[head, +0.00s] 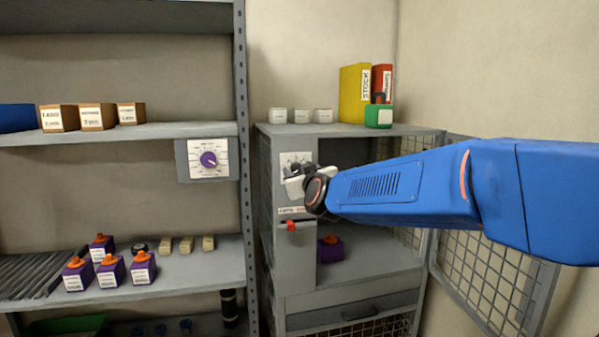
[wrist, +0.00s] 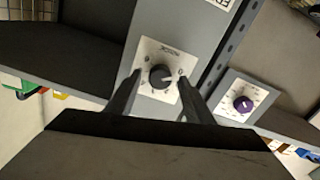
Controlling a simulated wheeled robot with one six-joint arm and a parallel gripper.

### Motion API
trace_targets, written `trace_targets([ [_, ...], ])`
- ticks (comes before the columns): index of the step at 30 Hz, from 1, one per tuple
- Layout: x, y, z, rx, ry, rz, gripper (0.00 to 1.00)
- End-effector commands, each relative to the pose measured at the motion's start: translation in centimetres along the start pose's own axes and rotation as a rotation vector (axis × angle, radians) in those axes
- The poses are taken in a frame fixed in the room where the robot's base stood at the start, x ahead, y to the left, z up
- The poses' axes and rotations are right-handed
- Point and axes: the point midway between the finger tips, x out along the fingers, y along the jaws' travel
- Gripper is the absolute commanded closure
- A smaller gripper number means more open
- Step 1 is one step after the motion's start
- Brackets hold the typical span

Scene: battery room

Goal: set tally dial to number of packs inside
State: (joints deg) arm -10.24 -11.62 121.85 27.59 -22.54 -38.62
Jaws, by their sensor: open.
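A dial with a dark knob (wrist: 161,76) and a white scale plate (wrist: 150,53) is on the cabinet's grey front panel; its lettering is too small to read. My gripper (wrist: 160,82) is open, with one finger on each side of this knob; contact cannot be told. In the head view my gripper (head: 298,180) covers most of the dial, leaving the plate's upper part (head: 296,158) showing. One purple pack with an orange top (head: 331,248) shows inside the cabinet (head: 350,282). The panel and my arm hide part of the inside.
A second dial with a purple knob (head: 208,159) hangs on the left shelf rack. Several purple packs (head: 110,271) stand on the lower shelf. The mesh door (head: 490,275) stands open at right. Binders (head: 355,92) stand on top.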

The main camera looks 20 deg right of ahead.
Motion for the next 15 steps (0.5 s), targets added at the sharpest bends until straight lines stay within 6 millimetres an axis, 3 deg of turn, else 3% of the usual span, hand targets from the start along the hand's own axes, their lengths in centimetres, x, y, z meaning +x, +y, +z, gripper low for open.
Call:
trace_targets([
  [6, 0.01, 0.0, -0.01, 0.0, 0.0, 0.0, 0.52],
  [11, 0.0, 0.0, -0.01, 0.0, 0.0, 0.0, 0.91],
  [15, 0.0, 0.0, -0.01, 0.001, 0.0, 0.0, 0.94],
])
